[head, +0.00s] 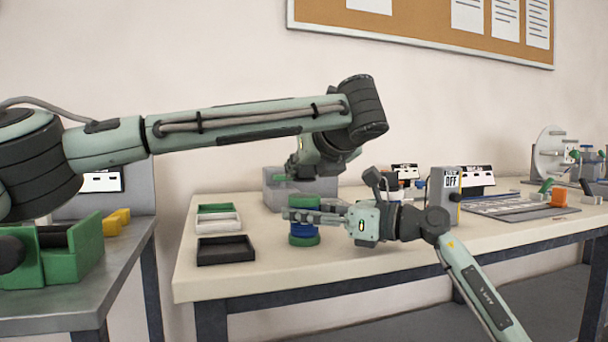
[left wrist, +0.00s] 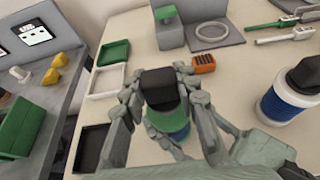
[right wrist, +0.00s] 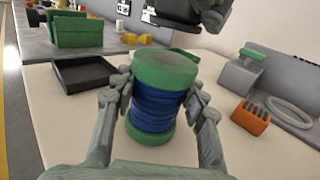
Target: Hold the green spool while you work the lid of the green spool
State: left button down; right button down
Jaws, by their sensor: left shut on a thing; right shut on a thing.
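The green spool (right wrist: 165,70), wound with blue, stands upright on the table. My right gripper (right wrist: 160,92) is shut around its blue middle from the side; the spool also shows in the head view (head: 303,240). My left gripper (head: 302,168) is above the spool. In the left wrist view it is shut on a black lid (left wrist: 159,88), with the spool's green top (left wrist: 158,122) behind it. In the right wrist view a clear gap shows between the spool's top and the dark parts above. The lid cannot be made out in the head view.
A black tray (head: 224,250), a white tray (head: 220,220) and a green tray (head: 216,208) lie left of the spool. A grey fixture (left wrist: 171,32) with a ring (left wrist: 212,32) and an orange block (left wrist: 203,64) stand behind.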

pick_arm(q)
jog(key=shift+r, duration=0.3)
jog(key=shift+r, duration=2.15)
pick_arm(e)
jog(key=c, duration=0.8)
grip_release()
jog(key=shift+o, duration=0.2)
jog(key=shift+d, duration=0.1)
